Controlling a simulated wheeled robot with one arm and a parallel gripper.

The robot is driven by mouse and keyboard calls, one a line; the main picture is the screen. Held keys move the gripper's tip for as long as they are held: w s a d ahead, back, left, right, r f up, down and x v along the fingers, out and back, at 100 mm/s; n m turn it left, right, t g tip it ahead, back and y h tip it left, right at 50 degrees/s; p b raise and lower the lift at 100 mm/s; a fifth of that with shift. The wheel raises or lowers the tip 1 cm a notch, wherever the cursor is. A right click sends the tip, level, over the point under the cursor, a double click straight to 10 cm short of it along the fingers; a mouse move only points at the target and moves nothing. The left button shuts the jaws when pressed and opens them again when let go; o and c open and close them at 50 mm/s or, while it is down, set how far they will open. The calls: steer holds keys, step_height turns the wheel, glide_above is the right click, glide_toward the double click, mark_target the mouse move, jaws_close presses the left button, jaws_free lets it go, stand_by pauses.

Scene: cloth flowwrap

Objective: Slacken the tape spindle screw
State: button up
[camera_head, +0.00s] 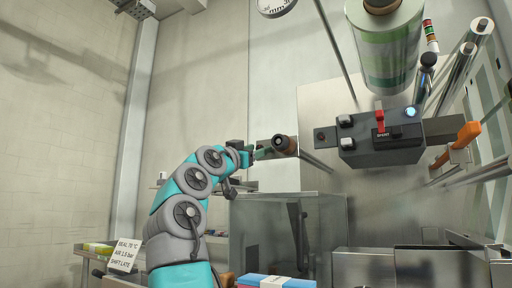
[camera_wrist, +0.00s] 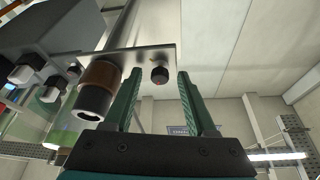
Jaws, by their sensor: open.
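A metal bracket plate (camera_head: 264,145) stands out at the middle of the head view; it also shows in the wrist view (camera_wrist: 140,60). On it is a brown roll with a black end (camera_head: 284,144), seen in the wrist view (camera_wrist: 97,88) left of my fingers. A small black knob with a reddish mark (camera_wrist: 160,74) sits on the plate, between the lines of my two green fingers; I cannot tell for certain which is the spindle screw. My gripper (camera_wrist: 159,84) is open and apart from the knob, as far as I can see. In the head view my gripper (camera_head: 251,154) partly hides the plate's left end.
A dark control box (camera_head: 380,142) with a red switch and lit blue button is right of the bracket. A large film roll (camera_head: 387,45) hangs above it. A clear-walled metal enclosure (camera_head: 275,230) stands below. A sign (camera_head: 124,254) stands lower left. The left wall side is open.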

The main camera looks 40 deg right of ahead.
jaws_close()
stand_by(0.4)
